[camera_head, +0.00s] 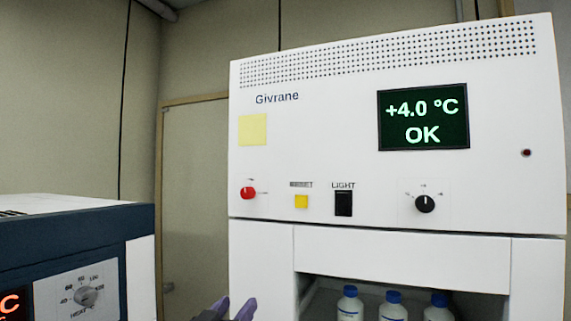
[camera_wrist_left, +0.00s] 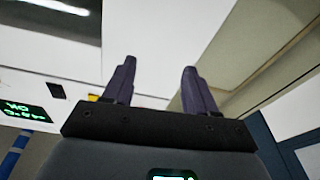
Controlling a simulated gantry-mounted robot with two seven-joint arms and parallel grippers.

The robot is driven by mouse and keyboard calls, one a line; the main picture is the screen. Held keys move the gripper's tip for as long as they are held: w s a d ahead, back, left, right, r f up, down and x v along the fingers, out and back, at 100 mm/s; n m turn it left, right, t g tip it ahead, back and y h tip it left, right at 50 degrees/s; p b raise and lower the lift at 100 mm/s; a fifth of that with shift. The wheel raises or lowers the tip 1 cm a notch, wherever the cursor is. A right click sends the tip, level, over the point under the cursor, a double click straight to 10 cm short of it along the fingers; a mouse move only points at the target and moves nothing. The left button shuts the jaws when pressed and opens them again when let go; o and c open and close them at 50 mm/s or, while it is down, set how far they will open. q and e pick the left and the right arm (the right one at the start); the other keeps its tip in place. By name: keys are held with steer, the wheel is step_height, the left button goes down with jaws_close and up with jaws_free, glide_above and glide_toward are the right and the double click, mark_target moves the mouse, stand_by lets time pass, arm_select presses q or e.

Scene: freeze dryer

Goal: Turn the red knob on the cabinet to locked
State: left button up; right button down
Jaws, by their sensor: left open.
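The red knob (camera_head: 248,193) is on the white cabinet (camera_head: 330,170) front, at the left below a yellow note. Small marks sit above it and to its right, too small to read. My left gripper (camera_head: 234,307) is at the bottom edge of the head view, below the red knob and apart from it. Only its purple fingertips show. In the left wrist view its two purple fingers (camera_wrist_left: 159,78) are spread with nothing between them. The red knob cannot be made out in the left wrist view. My right gripper is not in view.
The panel also holds a yellow button (camera_head: 301,202), a black light switch (camera_head: 343,203), a black knob (camera_head: 425,204) and a display (camera_head: 423,117) reading +4.0 °C OK. Bottles (camera_head: 393,306) with blue caps stand in the opening below. A blue-and-white heater unit (camera_head: 75,250) stands at left.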

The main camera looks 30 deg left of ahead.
arm_select(q)
steer(key=n+t+p, duration=0.1)
steer(key=t+p, duration=0.1)
steer(key=p, duration=0.2)
glide_toward(245, 197)
steer(key=s+f, duration=0.1)
steer(key=shift+y, duration=0.4)
steer(key=p+x, duration=0.1)
steer(key=x, duration=0.4)
steer(key=p+x, duration=0.1)
steer(key=x, duration=0.2)
steer(key=shift+d+r+p, duration=0.35)
steer(key=shift+r, duration=0.05)
steer(key=shift+x, duration=0.95)
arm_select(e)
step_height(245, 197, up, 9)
arm_select(q)
steer(key=shift+f, duration=0.1)
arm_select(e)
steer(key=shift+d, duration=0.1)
arm_select(q)
steer(key=c, duration=1.1)
steer(key=shift+o, duration=0.2)
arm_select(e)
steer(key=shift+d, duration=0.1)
